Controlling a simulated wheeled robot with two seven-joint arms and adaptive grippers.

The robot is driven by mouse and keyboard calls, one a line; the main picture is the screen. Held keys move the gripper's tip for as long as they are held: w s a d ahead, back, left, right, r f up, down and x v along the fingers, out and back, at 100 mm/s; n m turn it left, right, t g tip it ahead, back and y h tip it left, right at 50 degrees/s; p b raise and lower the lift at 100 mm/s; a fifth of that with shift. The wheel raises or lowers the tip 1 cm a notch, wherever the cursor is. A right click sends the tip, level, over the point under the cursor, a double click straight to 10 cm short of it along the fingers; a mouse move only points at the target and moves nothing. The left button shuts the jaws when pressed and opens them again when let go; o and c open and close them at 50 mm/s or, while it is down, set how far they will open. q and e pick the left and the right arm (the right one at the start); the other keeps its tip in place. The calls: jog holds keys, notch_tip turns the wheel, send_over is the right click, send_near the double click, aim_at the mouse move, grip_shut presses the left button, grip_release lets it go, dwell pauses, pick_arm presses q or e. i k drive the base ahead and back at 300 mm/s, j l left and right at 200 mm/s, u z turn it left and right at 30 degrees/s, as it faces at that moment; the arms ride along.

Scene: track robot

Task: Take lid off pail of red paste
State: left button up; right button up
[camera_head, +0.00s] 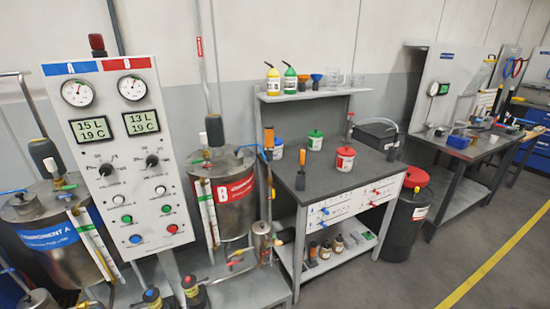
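A small pail with a red lid and a red label (345,159) stands upright on the dark top of the workbench (315,180), near the middle of the picture. Its lid appears to be on, and the contents are hidden. A green-lidded pail (315,140) stands behind it to the left. A blue-lidded pail (278,148) stands further left. Neither of my grippers is in view.
A black drum (402,225) with a red top stands right of the bench. A black container (376,133) sits behind the red pail. Steel tank B (232,190) and a control panel (122,155) stand left. The front middle benchtop is clear.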

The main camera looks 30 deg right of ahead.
aim_at(345, 152)
jog(key=z, duration=1.45)
